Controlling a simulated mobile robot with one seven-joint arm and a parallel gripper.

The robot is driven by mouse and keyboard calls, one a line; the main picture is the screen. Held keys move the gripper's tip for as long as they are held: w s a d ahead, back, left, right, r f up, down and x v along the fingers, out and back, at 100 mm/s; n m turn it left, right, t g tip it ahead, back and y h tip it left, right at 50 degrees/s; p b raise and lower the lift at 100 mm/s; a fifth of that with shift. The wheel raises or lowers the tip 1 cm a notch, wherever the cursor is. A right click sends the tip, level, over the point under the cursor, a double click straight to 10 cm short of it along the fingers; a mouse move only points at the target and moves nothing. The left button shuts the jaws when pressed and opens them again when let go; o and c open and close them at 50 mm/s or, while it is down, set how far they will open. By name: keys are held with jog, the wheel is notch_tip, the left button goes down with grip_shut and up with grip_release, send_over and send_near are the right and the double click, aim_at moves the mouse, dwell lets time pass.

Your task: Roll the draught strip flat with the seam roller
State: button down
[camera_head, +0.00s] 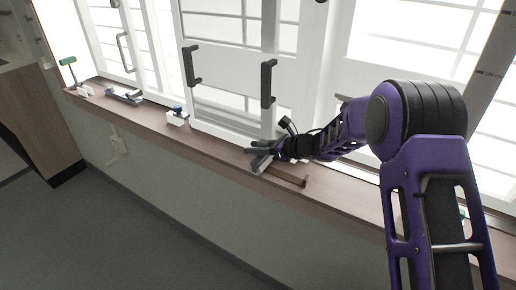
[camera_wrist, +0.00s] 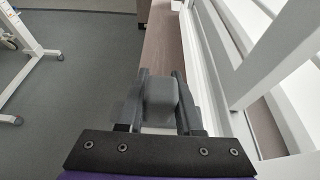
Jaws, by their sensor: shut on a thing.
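My gripper (camera_head: 258,153) is low over the wooden window sill, in front of the white window frame. In the wrist view its fingers (camera_wrist: 160,88) are shut on a grey rounded block (camera_wrist: 161,105). A pale grey end of the held thing (camera_head: 262,163) shows below the fingers in the head view. I cannot tell if it is the seam roller; its lower part is hidden. A brown strip-like piece (camera_head: 288,177) lies on the sill just right of the gripper. I cannot tell if it is the draught strip.
The sill (camera_head: 225,143) is narrow, with a drop to the floor in front. Black window handles (camera_head: 267,84) stick out above. Sill between block and gripper is clear.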

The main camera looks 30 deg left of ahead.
aim_at(290, 178)
jog(key=shift+d, duration=0.1)
jog(key=shift+s+d+f, duration=0.1)
jog(key=shift+s+d, duration=0.05)
jog(key=shift+d, duration=1.35)
jog(key=shift+s+d, duration=0.1)
jog(key=shift+d, duration=1.35)
jog(key=shift+d, duration=0.1)
jog(key=shift+s+d, duration=0.2)
jog(key=shift+d, duration=2.75)
notch_tip(290, 178, up, 7)
jog(key=p, duration=0.1)
jog(key=shift+p, duration=0.4)
jog(key=shift+a, duration=0.1)
